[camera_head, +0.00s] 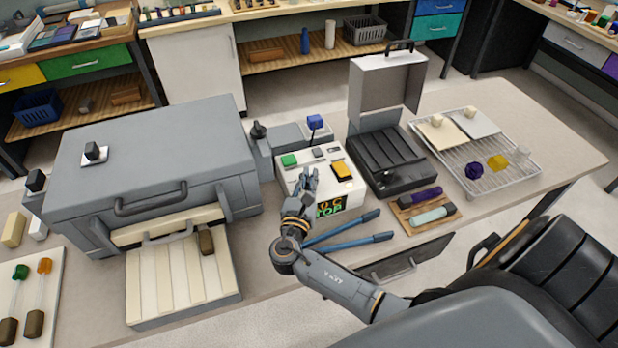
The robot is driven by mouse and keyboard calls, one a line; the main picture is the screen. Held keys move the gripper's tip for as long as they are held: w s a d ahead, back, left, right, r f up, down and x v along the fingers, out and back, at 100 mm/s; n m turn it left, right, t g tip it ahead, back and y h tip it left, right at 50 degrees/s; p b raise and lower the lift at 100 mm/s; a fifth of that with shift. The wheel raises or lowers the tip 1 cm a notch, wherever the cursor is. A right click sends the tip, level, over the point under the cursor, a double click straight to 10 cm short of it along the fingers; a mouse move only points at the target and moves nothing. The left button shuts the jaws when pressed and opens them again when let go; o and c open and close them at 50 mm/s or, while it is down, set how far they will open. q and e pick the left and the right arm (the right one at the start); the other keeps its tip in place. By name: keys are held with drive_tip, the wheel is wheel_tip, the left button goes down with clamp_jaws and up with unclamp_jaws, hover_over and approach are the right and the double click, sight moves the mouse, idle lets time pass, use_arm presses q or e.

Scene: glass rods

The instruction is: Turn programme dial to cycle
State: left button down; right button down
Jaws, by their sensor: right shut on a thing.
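The white control box (350,191) stands on the bench beside the big grey kiln (180,150). Its top has a green button (289,160), a small grey switch (318,152) and a yellow-orange rocker (343,171). A lit display (331,206) on its front shows coloured text, partly covered by my arm. My right gripper (309,178) comes from the lower right and reaches over the box's left part. Its fingers are shut at the panel, on what appears to be the programme dial, which they hide. My left gripper is not in view.
Blue-handled tongs (350,238) lie in front of the box, close to my right arm. An open dark case (395,160) stands to the right, then a wire rack (515,165). A slatted cream tray (150,275) projects in front of the kiln.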

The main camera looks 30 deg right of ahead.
drive_tip(key=shift+m+g+h+b, duration=0.35)
drive_tip(key=shift+m+g+h, duration=0.8)
drive_tip(key=shift+g, duration=0.35)
drive_tip(key=shift+m, duration=0.25)
drive_tip(key=c, duration=1.4)
unclamp_jaws()
drive_tip(key=v, duration=1.2)
drive_tip(key=shift+w, duration=0.15)
